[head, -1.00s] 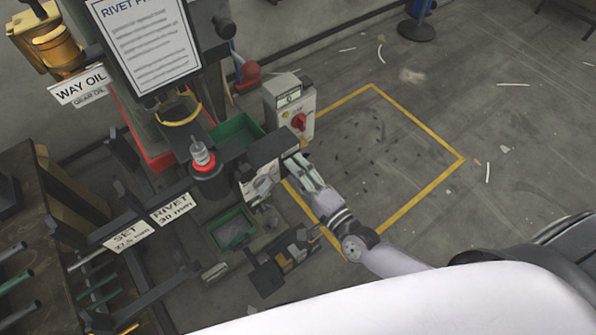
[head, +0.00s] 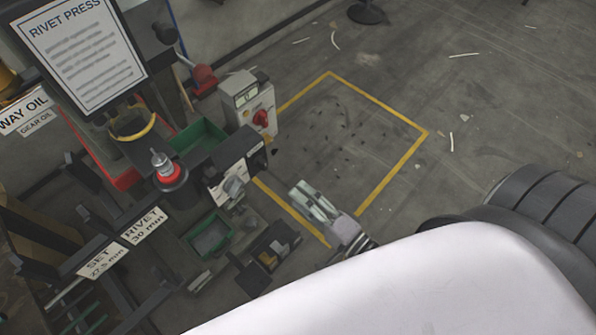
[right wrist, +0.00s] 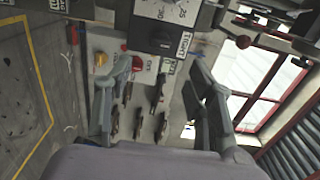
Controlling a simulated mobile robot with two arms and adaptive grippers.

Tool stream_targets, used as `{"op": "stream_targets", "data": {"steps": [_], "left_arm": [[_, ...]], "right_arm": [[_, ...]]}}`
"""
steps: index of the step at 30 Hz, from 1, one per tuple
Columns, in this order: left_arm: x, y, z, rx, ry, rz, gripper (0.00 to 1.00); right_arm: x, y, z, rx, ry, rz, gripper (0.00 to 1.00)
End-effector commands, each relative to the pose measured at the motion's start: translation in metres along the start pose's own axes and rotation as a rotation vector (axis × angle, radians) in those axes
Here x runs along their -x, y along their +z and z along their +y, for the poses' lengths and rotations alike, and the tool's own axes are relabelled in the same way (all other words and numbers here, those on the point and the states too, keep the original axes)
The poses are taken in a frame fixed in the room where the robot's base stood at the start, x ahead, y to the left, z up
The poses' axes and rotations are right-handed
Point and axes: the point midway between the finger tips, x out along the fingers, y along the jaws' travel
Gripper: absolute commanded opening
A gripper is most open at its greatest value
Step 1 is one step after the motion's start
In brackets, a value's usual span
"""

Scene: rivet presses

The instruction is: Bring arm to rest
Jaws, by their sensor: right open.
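My right gripper (head: 314,201) is in the head view, right of the press's dial box and above the floor by the yellow-marked square. In the right wrist view its two fingers (right wrist: 160,105) stand wide apart with nothing between them. The rivet press (head: 160,170) stands at the left with its sign and a red-collared tool head. A dark knob on a panel (right wrist: 160,35) shows beyond the fingers in the right wrist view. The gripper is apart from the press. My left gripper is not in view.
A grey control box with a red switch (head: 250,105) stands behind the press. Green bins (head: 208,236) and a small dark tray (head: 268,258) sit near the press. The yellow-marked floor square (head: 400,160) is mostly clear, with small dark scraps on it.

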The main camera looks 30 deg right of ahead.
Motion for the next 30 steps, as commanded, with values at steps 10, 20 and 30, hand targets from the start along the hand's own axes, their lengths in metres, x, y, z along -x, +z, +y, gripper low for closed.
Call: {"op": "stream_targets", "data": {"steps": [10, 20, 30], "left_arm": [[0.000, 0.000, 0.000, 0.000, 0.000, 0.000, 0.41], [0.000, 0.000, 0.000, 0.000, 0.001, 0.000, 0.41], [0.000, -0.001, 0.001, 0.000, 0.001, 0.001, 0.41]], "right_arm": [[0.000, 0.000, 0.000, 0.000, 0.000, 0.000, 0.50], [0.002, -0.018, 0.086, 0.302, 0.182, -0.018, 0.50], [0.100, -0.044, 0.320, 0.961, 0.820, -0.339, 0.50]]}}
